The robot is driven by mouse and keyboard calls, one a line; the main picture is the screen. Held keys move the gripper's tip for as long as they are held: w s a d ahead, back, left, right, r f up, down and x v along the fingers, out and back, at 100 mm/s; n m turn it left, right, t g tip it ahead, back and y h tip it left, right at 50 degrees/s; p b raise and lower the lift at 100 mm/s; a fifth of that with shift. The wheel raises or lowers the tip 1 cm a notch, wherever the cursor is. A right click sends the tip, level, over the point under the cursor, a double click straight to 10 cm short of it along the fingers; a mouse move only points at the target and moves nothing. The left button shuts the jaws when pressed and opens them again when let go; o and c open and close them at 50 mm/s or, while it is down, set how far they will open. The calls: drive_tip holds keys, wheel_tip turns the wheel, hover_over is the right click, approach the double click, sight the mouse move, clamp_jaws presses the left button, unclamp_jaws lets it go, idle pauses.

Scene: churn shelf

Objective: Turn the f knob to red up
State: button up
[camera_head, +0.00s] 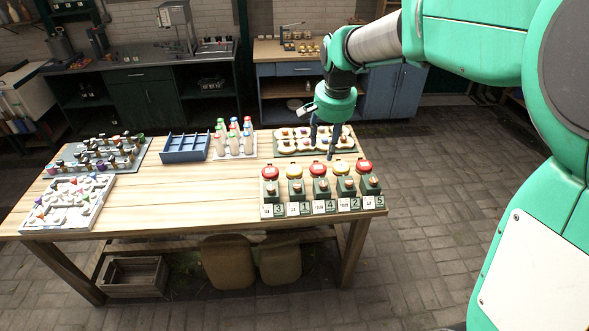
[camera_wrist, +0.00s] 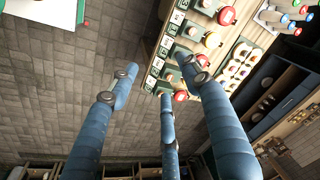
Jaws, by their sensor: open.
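A row of several small green units with red and yellow round tops (camera_head: 321,170) stands along the front right edge of the wooden table. Each unit has a small copper-coloured knob (camera_head: 348,184) and white cards; the large numbers read 3, 1, 4, 2, 5. Letters are too small to read, so I cannot tell which knob is f. In the wrist view the row runs down the table edge, with a red top (camera_wrist: 227,15) and a yellow top (camera_wrist: 212,40). My gripper (camera_head: 322,142) is open and empty, its blue fingers (camera_wrist: 160,76) above and behind the row's right half.
Behind the row lies a tray of pale round pieces (camera_head: 291,141). Several bottles (camera_head: 234,143), a blue divided box (camera_head: 185,147) and two trays of small items (camera_head: 66,204) stand further left. The table's front middle (camera_head: 190,210) is clear.

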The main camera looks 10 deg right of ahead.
drive_tip(key=w+a+f+m+g+p, duration=0.1)
drive_tip(key=w+a+f+m+p, duration=0.15)
drive_tip(key=w+f, duration=0.8)
drive_tip(key=m+g+p, duration=0.1)
drive_tip(key=p, duration=0.2)
hover_over(297, 185)
wheel_tip(297, 185, down, 11)
drive_tip(key=shift+s+f, duration=0.15)
drive_tip(key=shift+f, duration=0.05)
drive_tip(key=shift+f, duration=0.1)
wheel_tip(297, 185, down, 14)
drive_tip(key=shift+r+p, duration=0.2)
drive_tip(key=shift+p, duration=0.25)
drive_tip(key=shift+c, duration=0.5)
drive_tip(key=c, duration=1)
